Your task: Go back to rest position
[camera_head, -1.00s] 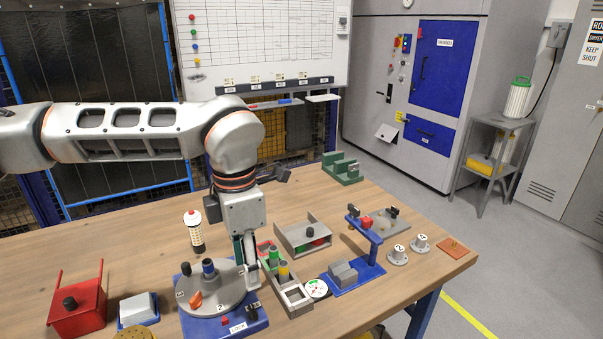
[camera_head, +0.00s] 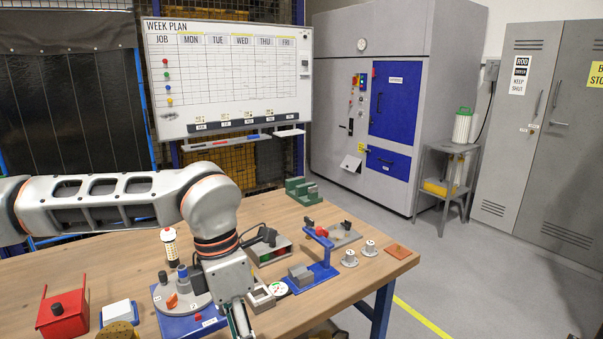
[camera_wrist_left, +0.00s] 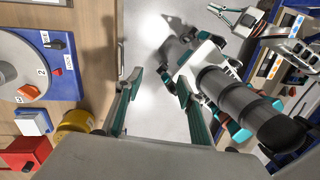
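My left gripper (camera_head: 243,322) hangs over the near edge of the wooden table, at the bottom of the head view. In the left wrist view its two teal fingers (camera_wrist_left: 158,90) stand apart with nothing between them, so it is open and empty. The rotary jig, a grey disc on a blue base (camera_head: 203,322), is just left of the gripper, partly hidden by it. In the left wrist view the jig (camera_wrist_left: 68,80) lies at the left, apart from the fingers. What looks like my right gripper (camera_wrist_left: 232,18) shows small at the top right of that view; its opening is unclear.
A red holder (camera_head: 65,322), a white-topped block (camera_head: 118,312) and a yellow round part (camera_head: 118,331) are at the table's left. A blue stand (camera_head: 318,276), two white hubs (camera_head: 350,258) and a green block (camera_head: 302,190) are further right. Bare floor lies beyond the table edge.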

